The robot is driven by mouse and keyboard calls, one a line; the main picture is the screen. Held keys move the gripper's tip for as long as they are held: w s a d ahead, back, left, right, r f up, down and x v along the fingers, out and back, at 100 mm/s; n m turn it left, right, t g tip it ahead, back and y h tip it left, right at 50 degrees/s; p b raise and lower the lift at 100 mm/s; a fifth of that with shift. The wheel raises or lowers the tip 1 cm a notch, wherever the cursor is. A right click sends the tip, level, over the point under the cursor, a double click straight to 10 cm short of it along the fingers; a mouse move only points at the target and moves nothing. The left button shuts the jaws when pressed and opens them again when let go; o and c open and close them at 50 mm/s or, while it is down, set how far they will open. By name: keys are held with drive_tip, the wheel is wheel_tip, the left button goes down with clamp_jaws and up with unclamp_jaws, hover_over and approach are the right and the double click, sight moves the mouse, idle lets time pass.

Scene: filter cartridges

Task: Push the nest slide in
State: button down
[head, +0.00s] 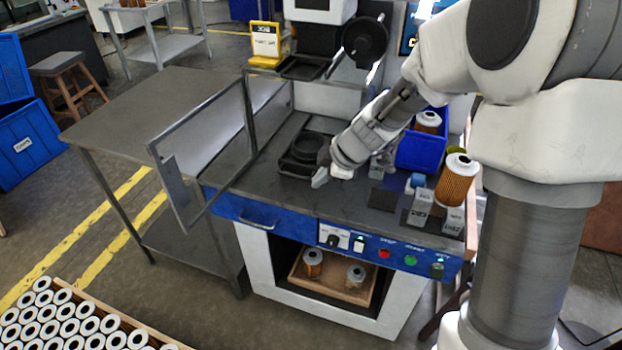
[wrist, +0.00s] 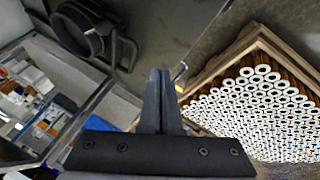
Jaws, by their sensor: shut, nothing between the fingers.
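The black nest slide (head: 294,169) with its round nest (head: 309,147) sits on the machine's dark worktop, behind the open guard. It also shows at the upper left of the wrist view (wrist: 97,44). My gripper (head: 319,181) is at the front right of the nest slide, close to it, low over the worktop. I cannot tell whether they touch. In the wrist view my fingers (wrist: 160,76) are together with nothing between them. Part of the slide's right side is hidden behind my wrist.
The framed clear guard (head: 178,187) stands open to the left. Switches and buttons (head: 384,254) line the front panel. A crate of cartridges (head: 134,328) is at the lower left.

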sight(313, 171)
drive_tip(key=x, duration=0.3)
drive_tip(key=shift+a+f, duration=0.1)
drive_tip(key=shift+f, duration=0.2)
drive_tip(key=w, duration=0.1)
drive_tip(key=w+f, duration=0.1)
drive_tip(key=shift+w+a+p, duration=0.25)
drive_tip(key=shift+w+p, duration=0.1)
drive_tip(key=shift+w, duration=0.05)
drive_tip(key=shift+w+f, duration=0.35)
drive_tip(key=shift+w, duration=0.35)
drive_tip(key=shift+w+d, duration=0.25)
drive_tip(key=shift+w, duration=0.5)
drive_tip(key=shift+w+d, duration=0.3)
drive_tip(key=shift+w, duration=0.5)
drive_tip(key=shift+w+d, duration=0.25)
drive_tip(key=shift+w, duration=0.5)
drive_tip(key=shift+s, duration=0.15)
